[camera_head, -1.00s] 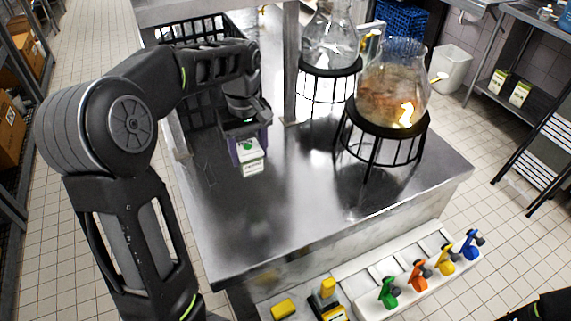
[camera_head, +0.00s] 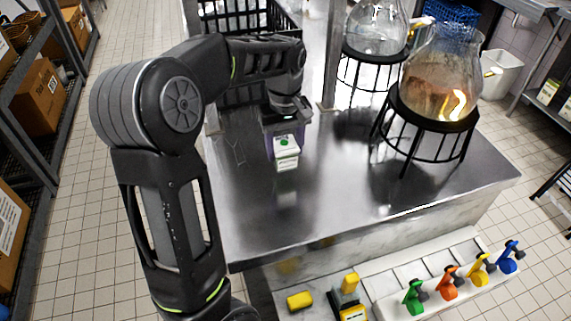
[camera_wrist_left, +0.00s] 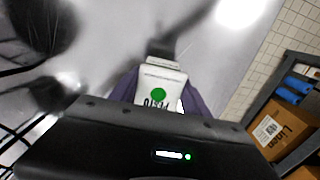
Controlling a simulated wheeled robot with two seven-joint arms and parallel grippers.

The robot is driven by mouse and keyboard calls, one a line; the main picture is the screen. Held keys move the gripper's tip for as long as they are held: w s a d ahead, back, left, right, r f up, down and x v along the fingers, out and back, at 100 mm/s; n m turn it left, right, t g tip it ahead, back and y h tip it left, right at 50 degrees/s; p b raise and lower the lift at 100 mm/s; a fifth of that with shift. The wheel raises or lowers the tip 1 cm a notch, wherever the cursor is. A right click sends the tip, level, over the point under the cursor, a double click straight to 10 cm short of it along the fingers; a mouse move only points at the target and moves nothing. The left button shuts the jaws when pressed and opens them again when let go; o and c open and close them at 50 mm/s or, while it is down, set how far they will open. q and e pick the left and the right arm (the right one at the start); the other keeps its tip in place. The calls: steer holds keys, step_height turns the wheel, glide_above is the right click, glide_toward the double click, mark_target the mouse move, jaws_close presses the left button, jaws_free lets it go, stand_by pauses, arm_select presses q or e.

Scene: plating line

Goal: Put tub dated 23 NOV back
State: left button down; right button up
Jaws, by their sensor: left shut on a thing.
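A purple tub (camera_head: 269,146) with a white label (camera_head: 286,146) bearing a green dot is at the left part of the steel table. My left gripper (camera_head: 286,122) is shut on it from above. In the left wrist view the tub (camera_wrist_left: 193,101) shows below the gripper body, with its label (camera_wrist_left: 158,88) and green dot in front; the date on it is not readable to me. The gripper hides most of the tub, and I cannot tell whether the tub touches the table. My right gripper is not in view.
Glass flasks on black stands, one empty-looking (camera_head: 375,30) and one with brown contents (camera_head: 438,75), stand right of the tub. A black wire crate (camera_head: 232,97) is behind my arm. The table's front middle (camera_head: 330,205) is clear. Coloured-handled tools (camera_head: 447,283) line the front ledge.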

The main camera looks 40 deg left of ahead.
mark_target(285, 159)
arm_select(q)
steer(key=shift+r, duration=0.15)
step_height(285, 159, down, 4)
steer(key=b, duration=0.3)
steer(key=shift+r, duration=0.1)
steer(key=c, duration=0.5)
jaws_free()
step_height(285, 159, up, 12)
steer(key=p, duration=0.9)
steer(key=shift+p, duration=0.35)
